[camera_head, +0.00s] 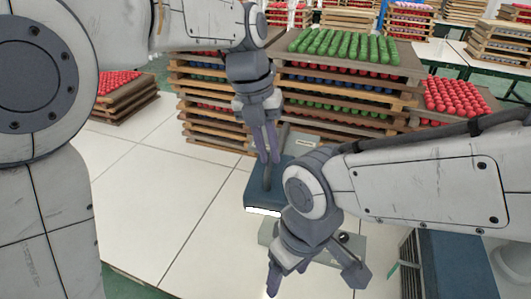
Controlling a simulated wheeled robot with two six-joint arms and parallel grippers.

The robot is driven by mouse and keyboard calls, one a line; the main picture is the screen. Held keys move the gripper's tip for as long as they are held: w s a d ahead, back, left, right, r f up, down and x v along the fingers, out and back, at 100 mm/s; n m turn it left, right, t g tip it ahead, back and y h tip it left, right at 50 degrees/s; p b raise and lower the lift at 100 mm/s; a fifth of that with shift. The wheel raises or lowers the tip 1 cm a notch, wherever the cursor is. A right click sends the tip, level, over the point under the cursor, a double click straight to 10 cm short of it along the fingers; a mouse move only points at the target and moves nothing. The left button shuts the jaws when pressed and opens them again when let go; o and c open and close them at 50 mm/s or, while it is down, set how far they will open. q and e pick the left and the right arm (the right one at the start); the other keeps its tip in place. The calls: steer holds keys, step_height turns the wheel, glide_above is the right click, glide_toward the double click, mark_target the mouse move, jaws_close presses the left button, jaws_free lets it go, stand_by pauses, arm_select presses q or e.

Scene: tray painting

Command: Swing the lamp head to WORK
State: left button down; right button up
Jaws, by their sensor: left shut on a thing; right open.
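The lamp head (254,190) is a dark blue block with a bright white strip along its front edge, near the picture's middle. My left gripper (269,157) points down over it and is shut on the upright grey handle (267,177) standing on the lamp head. My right gripper (314,282) is open and empty, lower in the picture, in front of the lamp head. My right arm hides the lamp head's right side. A small pale label (305,144) shows behind the lamp; I cannot read it, and no WORK marking is legible.
Stacked wooden trays (215,100) stand close behind the lamp, the top one holding green pieces (345,45). A tray of red pieces (460,97) is at the right. A grey plate (352,246) lies partly under my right gripper. The white table (150,200) is clear at left.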

arm_select(q)
steer(key=shift+r, duration=0.15)
steer(key=c, duration=0.9)
jaws_free()
steer(key=shift+o, duration=0.2)
step_height(320, 180, up, 10)
steer(key=a, duration=0.2)
steer(key=shift+w+b, duration=0.2)
steer(key=shift+b, duration=0.1)
steer(key=shift+r, duration=0.1)
